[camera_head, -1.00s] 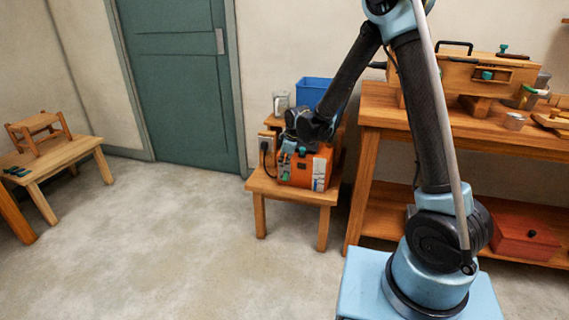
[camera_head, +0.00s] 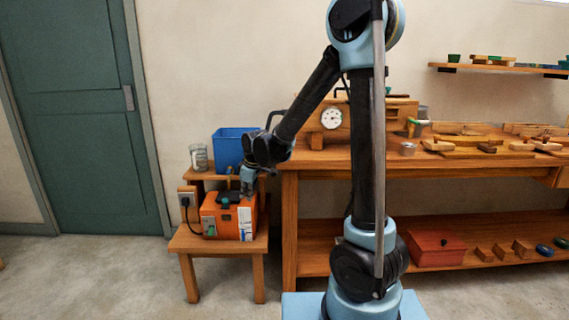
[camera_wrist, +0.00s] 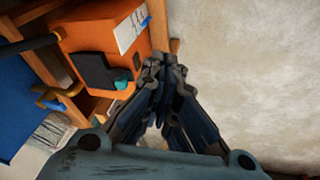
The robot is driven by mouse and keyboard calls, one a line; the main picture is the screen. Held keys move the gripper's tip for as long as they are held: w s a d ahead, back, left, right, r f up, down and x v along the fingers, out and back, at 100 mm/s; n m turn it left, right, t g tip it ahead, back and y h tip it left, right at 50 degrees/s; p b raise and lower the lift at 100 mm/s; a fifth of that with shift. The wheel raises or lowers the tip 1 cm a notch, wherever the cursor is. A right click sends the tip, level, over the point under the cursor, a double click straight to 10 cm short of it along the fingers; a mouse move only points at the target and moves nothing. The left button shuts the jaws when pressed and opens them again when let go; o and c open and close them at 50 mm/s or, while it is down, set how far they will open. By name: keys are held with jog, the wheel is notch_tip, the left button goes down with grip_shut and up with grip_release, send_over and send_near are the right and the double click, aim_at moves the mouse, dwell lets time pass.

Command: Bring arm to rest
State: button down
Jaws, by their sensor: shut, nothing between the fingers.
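My gripper (camera_wrist: 163,72) is shut and empty in the wrist view, its fingertips meeting near the middle of the picture. In the head view my arm reaches down and left from its column, and the wrist hangs just above the orange box (camera_head: 229,222). The orange box stands on a small wooden stand, with a dark patch and a white label on it. It also shows in the wrist view (camera_wrist: 92,38), to the left of the fingers. I cannot tell whether the fingertips touch the box.
A blue bin (camera_head: 229,150) and a glass jar (camera_head: 198,158) stand on the raised shelf behind the box. A wooden workbench (camera_head: 290,215) with tools and a red box (camera_head: 434,248) below stands to the right. Bare floor and a green door (camera_head: 85,110) are at left.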

jog(key=s+d+r+m, duration=0.2)
jog(key=s+d, duration=0.1)
jog(key=d, duration=0.4)
jog(key=s+d+r+m+h, duration=0.1)
jog(key=s+d+r+m, duration=0.15)
jog(key=d, duration=0.45)
jog(key=s+d+r+m, duration=0.1)
jog(key=s+d+m, duration=0.1)
jog(key=s+d, duration=0.35)
jog(key=s+d+f+m, duration=0.2)
jog(key=s+d+m, duration=0.2)
jog(key=s+d, duration=0.3)
jog(key=s+d+f+m+g+h, duration=0.1)
jog(key=s+d+f+m, duration=0.1)
jog(key=s+d+m, duration=0.2)
jog(key=s+d, duration=0.3)
jog(key=s, duration=0.1)
jog(key=shift+s+d+f+h, duration=0.2)
jog(key=shift+s+f+h, duration=0.1)
jog(key=shift+s, duration=0.1)
jog(key=shift+w+f, duration=0.15)
jog(key=shift+w, duration=0.3)
